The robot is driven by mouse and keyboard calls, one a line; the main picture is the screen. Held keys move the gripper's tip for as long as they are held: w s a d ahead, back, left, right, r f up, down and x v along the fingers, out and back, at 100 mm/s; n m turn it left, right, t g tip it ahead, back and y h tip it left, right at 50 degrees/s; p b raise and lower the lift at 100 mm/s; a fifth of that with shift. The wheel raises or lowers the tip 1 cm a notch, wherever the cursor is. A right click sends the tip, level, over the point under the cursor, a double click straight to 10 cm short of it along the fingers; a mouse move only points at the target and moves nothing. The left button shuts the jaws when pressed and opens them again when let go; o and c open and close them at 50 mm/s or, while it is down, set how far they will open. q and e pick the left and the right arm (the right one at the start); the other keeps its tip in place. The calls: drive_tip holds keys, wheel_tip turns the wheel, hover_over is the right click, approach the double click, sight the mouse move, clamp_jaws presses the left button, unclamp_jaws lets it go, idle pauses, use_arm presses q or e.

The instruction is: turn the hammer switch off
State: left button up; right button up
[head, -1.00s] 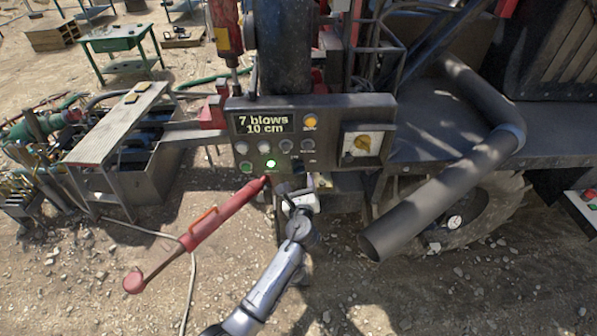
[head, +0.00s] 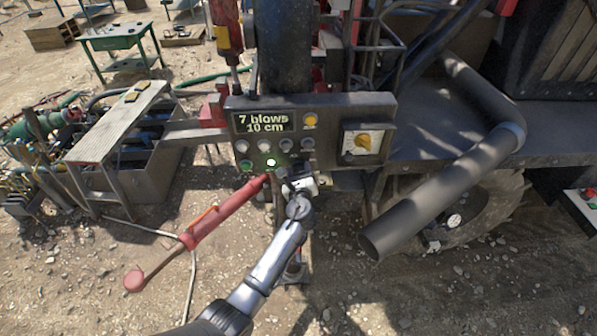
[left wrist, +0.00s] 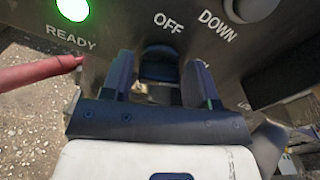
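The grey control panel (head: 338,112) shows "7 blows 10 cm" on its display (head: 265,122). In the left wrist view, a dark rounded switch knob (left wrist: 160,64) sits just below the word OFF; I take it for the hammer switch. The way it is turned cannot be told. My left gripper (head: 296,178) is at the panel's lower edge and hides that knob in the head view. In the left wrist view the gripper's fingers (left wrist: 160,78) are apart, one on each side of the knob, with small gaps visible. My right gripper is not in view.
A green READY lamp (left wrist: 72,9) is lit, and a DOWN control (left wrist: 252,9) is right of OFF. A red lever-like bar (head: 225,211) slants close left of my gripper. A thick grey pipe (head: 440,195) stands further right.

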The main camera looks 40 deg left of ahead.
use_arm(q)
drive_tip(key=c, duration=0.6)
drive_tip(key=shift+c, duration=0.2)
drive_tip(key=n+b, duration=0.3)
drive_tip(key=shift+f+n, duration=0.2)
drive_tip(key=shift+n, duration=0.1)
drive_tip(key=n+b, duration=0.4)
drive_tip(key=n, duration=0.1)
drive_tip(key=shift+s+a+f+n, duration=0.1)
drive_tip(key=shift+n, duration=0.2)
drive_tip(key=n+b, duration=0.4)
drive_tip(key=n, duration=0.2)
drive_tip(key=shift+f, duration=0.15)
drive_tip(key=n+b, duration=0.2)
drive_tip(key=shift+n, duration=0.4)
